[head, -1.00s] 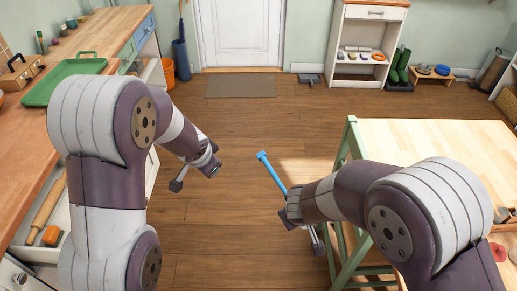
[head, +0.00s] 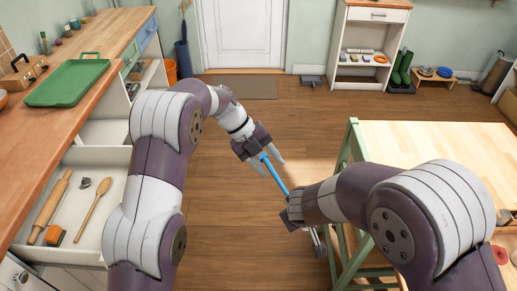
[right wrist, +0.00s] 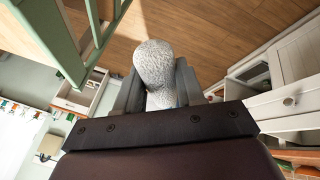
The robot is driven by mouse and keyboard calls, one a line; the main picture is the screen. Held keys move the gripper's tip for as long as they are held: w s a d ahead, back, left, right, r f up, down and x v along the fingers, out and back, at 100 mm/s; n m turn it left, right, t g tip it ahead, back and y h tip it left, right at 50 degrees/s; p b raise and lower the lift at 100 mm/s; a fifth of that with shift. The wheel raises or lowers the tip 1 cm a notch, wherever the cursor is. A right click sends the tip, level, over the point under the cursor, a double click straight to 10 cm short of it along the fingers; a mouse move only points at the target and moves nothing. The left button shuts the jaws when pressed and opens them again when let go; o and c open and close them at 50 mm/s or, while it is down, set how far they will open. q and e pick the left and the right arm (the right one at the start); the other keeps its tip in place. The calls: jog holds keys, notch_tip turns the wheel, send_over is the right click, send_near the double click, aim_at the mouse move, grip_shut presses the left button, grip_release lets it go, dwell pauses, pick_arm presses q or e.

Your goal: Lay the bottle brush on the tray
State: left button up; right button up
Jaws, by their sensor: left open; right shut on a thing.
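The bottle brush has a blue handle (head: 274,175) that slants up and left from my right gripper (head: 297,212). In the right wrist view its pale, bristly head (right wrist: 156,62) sits between the fingers of my right gripper (right wrist: 157,92), which is shut on it. My left gripper (head: 269,164) is open at the far end of the blue handle, with its fingers on either side of it. Whether they touch the handle I cannot tell. The green tray (head: 66,86) lies empty on the wooden counter at the left.
The wooden counter (head: 30,135) runs along the left. Below it an open drawer (head: 112,157) holds a rolling pin (head: 50,205) and a wooden spoon (head: 93,208). A table with a pale top (head: 425,140) and green legs stands at the right. The floor between is clear.

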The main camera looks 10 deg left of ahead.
aim_at(283, 188)
pick_arm(q)
jog(key=x, duration=0.6)
jog(key=shift+d+f, duration=0.2)
jog(key=shift+d, duration=0.05)
jog(key=shift+c, duration=0.4)
grip_shut()
pick_arm(e)
jog(key=o, duration=1.1)
